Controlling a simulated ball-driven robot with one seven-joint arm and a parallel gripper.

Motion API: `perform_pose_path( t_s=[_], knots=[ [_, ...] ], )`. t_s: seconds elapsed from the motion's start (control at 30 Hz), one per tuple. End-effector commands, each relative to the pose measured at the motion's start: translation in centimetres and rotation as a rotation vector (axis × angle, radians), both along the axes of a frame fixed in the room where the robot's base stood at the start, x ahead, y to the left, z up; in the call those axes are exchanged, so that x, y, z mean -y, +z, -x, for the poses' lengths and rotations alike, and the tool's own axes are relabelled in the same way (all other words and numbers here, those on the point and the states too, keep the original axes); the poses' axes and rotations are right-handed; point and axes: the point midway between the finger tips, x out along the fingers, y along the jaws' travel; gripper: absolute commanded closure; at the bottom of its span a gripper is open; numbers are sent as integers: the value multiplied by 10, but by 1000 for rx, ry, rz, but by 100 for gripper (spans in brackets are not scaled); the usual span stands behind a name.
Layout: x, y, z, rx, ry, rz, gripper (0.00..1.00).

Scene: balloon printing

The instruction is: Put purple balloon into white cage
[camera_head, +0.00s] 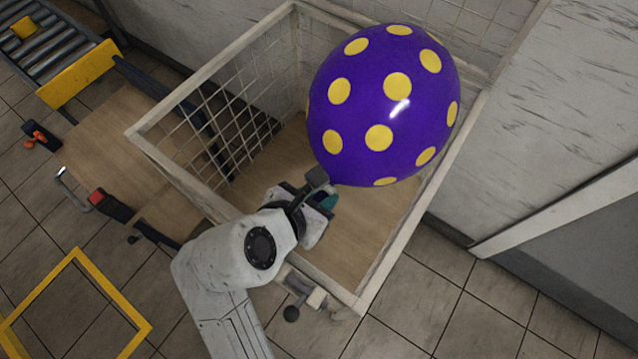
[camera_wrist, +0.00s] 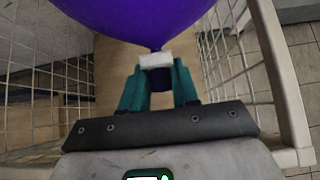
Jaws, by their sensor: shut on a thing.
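The purple balloon with yellow dots (camera_head: 360,110) is large and round, and in the head view it shows over the white cage's opening. In the wrist view the balloon (camera_wrist: 150,18) fills the top, with its neck just above a white piece at the fingertips. My gripper (camera_head: 320,188) is shut on the balloon at its neck; its teal fingers also show in the wrist view (camera_wrist: 158,85). The white cage (camera_head: 210,75) has a white frame, wire-mesh sides and a wooden floor. In the wrist view its mesh walls (camera_wrist: 235,65) stand on both sides of the fingers.
A roller conveyor (camera_head: 60,45) with a yellow end is at the upper left. A wooden surface (camera_head: 120,130) lies left of the cage. A yellow floor frame (camera_head: 75,262) is at the lower left. Walls stand behind and right; the tiled floor at the front right is clear.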

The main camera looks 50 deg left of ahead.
Motion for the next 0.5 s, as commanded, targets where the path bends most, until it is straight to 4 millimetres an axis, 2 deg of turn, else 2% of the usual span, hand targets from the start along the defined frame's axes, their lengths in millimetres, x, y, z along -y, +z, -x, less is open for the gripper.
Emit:
perform_pose_path(
  t_s=[0.17,0.2,0.5],
  knots=[
    [0,0,0,0,0,0,88],
    [0,0,0,0,0,0,67],
    [0,0,0,0,0,0,41]
  ],
)
